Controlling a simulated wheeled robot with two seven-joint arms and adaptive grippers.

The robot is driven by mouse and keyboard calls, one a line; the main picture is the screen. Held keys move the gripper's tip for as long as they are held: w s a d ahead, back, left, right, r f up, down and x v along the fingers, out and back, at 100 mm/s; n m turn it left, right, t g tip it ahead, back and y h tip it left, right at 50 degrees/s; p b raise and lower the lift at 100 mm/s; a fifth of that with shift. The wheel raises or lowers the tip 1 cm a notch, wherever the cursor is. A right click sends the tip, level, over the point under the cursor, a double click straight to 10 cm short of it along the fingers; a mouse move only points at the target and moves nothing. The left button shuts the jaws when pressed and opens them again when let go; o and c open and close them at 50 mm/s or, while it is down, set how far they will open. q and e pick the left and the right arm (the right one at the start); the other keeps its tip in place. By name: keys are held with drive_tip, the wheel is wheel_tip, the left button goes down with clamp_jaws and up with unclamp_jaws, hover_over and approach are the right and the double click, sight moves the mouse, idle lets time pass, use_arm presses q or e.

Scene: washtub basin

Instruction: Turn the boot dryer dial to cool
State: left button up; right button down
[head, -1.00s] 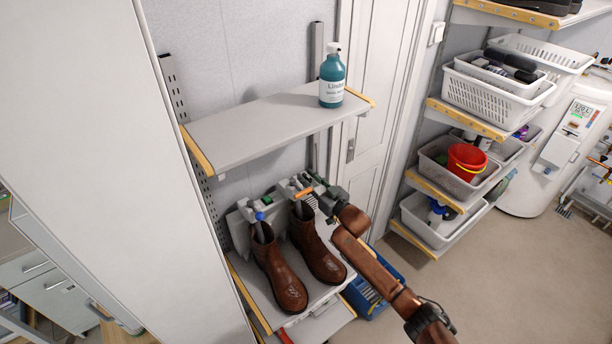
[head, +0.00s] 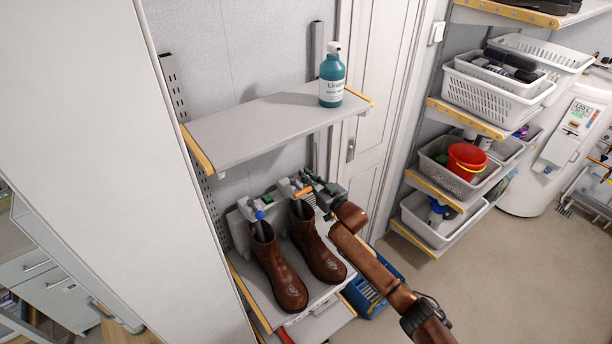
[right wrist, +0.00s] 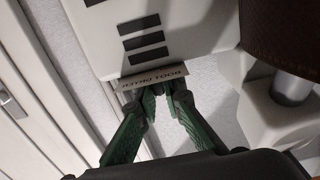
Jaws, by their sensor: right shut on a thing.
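The boot dryer (head: 246,210) is a pale grey unit at the back of the lower shelf, with a pair of brown boots (head: 281,274) on it. My right gripper (head: 311,184) is at the dryer's right end, above the right boot (head: 317,250). In the right wrist view its green fingers (right wrist: 167,88) are close together just below the "BOOT DRYER" label (right wrist: 155,78), shut on a small part that I take for the dial. The fingers mostly hide that part, and I cannot read its setting. My left gripper is out of view.
A shelf (head: 265,125) with a teal spray bottle (head: 331,80) hangs above the dryer. A tall white panel (head: 90,130) stands close on the left. A blue crate (head: 375,285) is on the floor at the right. Open floor lies farther right.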

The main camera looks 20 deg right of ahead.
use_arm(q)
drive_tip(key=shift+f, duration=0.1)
use_arm(e)
drive_tip(key=shift+d, duration=0.1)
drive_tip(key=shift+d+f+n+g+y+b, duration=0.1)
drive_tip(key=shift+n+g+y+b, duration=0.5)
drive_tip(key=shift+n+y+b, duration=0.4)
drive_tip(key=n+g+y+b, duration=0.2)
drive_tip(key=b, duration=0.2)
drive_tip(key=n+g+y+b, duration=0.2)
drive_tip(key=y+b, duration=0.1)
drive_tip(key=b, duration=0.2)
drive_tip(key=n+g+y+b, duration=0.2)
drive_tip(key=b, duration=0.3)
drive_tip(key=shift+w+f+g, duration=0.1)
drive_tip(key=shift+f+g, duration=0.15)
drive_tip(key=shift+g, duration=0.15)
drive_tip(key=shift+r+n+g+y+b, duration=0.15)
drive_tip(key=shift+n+g+y+b, duration=0.35)
drive_tip(key=shift+b, duration=0.4)
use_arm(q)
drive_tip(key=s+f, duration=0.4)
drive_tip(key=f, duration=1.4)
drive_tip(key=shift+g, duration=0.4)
use_arm(e)
drive_tip(key=shift+r, duration=0.15)
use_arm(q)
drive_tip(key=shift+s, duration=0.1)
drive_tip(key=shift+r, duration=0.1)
